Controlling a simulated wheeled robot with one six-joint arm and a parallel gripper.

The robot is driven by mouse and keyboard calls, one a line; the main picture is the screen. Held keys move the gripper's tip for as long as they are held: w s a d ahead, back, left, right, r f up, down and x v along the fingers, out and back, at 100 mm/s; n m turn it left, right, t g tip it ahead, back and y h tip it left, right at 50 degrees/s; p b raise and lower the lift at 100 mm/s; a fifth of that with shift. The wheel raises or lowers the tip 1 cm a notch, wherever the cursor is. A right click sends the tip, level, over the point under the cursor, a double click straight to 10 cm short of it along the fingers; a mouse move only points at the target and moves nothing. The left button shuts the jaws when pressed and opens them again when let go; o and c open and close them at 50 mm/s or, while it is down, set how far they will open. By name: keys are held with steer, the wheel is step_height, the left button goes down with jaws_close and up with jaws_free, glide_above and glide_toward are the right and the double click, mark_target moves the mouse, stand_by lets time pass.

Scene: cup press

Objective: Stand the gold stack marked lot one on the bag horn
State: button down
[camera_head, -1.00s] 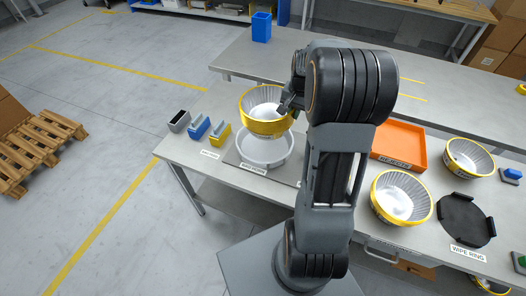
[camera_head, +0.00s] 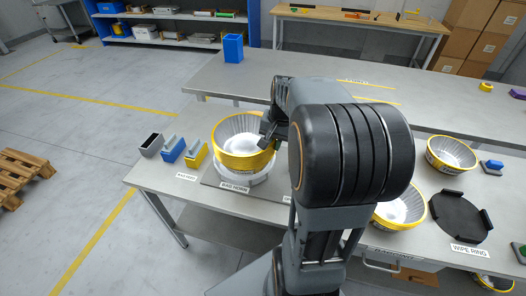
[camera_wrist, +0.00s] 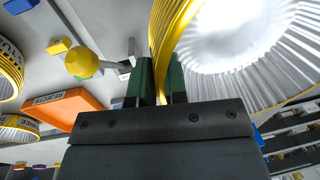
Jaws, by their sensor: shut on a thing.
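The held gold stack (camera_head: 242,145) is a nest of pale fluted cups with a gold outer band; I cannot read a lot mark on it. My gripper (camera_head: 270,132) is shut on the right side of its rim. In the wrist view the fingers (camera_wrist: 160,82) pinch the gold-edged wall (camera_wrist: 172,40). The bag horn (camera_head: 250,188), a pale round piece on a grey plate labelled BAG HORN, is directly below the stack, mostly covered by it. The stack looks upright and very low over the horn; I cannot tell whether they touch.
Grey, blue and yellow holders (camera_head: 172,150) stand left of the horn. Other gold stacks (camera_head: 452,155) (camera_head: 402,208) and a black wipe ring (camera_head: 460,216) are at right. The wrist view shows an orange tray (camera_wrist: 75,108) and a yellow knob (camera_wrist: 82,63). A blue bin (camera_head: 233,48) stands behind.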

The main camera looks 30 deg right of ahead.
steer(key=w+f, duration=0.2)
steer(key=w+d+f, duration=0.1)
steer(key=w, duration=0.1)
steer(key=w+d+f, duration=0.1)
steer(key=f, duration=0.1)
steer(key=shift+w+d+f, duration=0.1)
steer(key=shift+w+f, duration=0.25)
steer(key=shift+w, duration=0.05)
steer(key=shift+w+d+f, duration=0.15)
steer(key=shift+w+f, duration=0.35)
steer(key=shift+f, duration=1.8)
steer(key=c, duration=1.1)
jaws_free()
steer(key=shift+c, duration=0.2)
